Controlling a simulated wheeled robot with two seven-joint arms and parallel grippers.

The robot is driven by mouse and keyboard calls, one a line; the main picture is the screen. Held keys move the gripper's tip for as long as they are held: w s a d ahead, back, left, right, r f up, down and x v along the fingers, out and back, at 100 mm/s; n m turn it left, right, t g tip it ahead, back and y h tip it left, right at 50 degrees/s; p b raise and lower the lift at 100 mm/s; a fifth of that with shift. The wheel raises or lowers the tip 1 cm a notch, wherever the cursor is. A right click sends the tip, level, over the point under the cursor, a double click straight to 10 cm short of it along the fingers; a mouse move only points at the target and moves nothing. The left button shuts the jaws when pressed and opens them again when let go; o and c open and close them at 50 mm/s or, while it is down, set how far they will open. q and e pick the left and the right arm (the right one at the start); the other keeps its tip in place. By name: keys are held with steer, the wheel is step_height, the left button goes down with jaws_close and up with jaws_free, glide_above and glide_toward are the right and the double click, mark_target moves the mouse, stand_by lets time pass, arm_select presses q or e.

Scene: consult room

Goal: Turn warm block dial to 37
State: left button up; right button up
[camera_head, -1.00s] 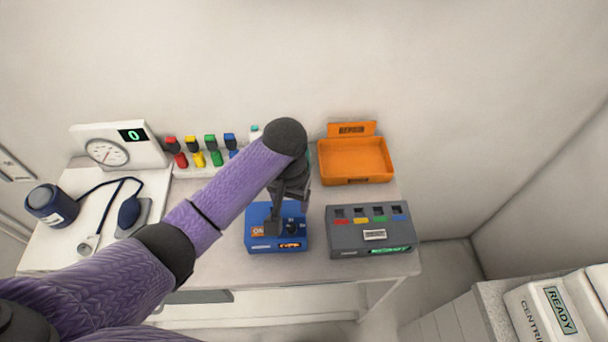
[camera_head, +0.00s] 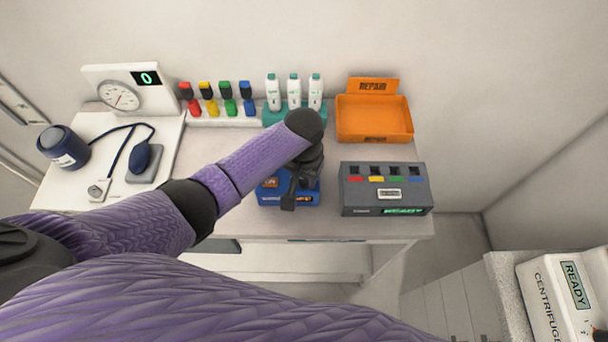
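I cannot tell whether the fingers are open, shut or touching the dial. A purple arm link of mine crosses the bottom of the view; my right gripper is not in view.
A grey block unit (camera_head: 385,190) with coloured tabs stands just right of the blue box. An orange tray (camera_head: 374,137) is behind it. White bottles in a teal rack (camera_head: 268,116) and coloured vials (camera_head: 218,106) line the back. A blood pressure cuff (camera_head: 63,147) lies left.

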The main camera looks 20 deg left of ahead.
arm_select(q)
jaws_close()
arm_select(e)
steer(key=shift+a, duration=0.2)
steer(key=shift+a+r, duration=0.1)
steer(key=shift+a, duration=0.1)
arm_select(q)
steer(key=shift+m, duration=0.3)
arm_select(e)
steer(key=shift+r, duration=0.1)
arm_select(q)
steer(key=shift+r+m+p, duration=0.15)
steer(key=shift+m+p, duration=0.6)
steer(key=shift+m, duration=0.25)
steer(key=m+p, duration=0.1)
steer(key=m, duration=0.1)
steer(key=shift+m, duration=0.3)
steer(key=m, duration=0.3)
steer(key=shift+p, duration=0.35)
steer(key=shift+m, duration=1.7)
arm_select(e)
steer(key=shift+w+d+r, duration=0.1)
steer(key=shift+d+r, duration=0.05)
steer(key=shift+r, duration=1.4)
arm_select(q)
steer(key=shift+m, duration=0.3)
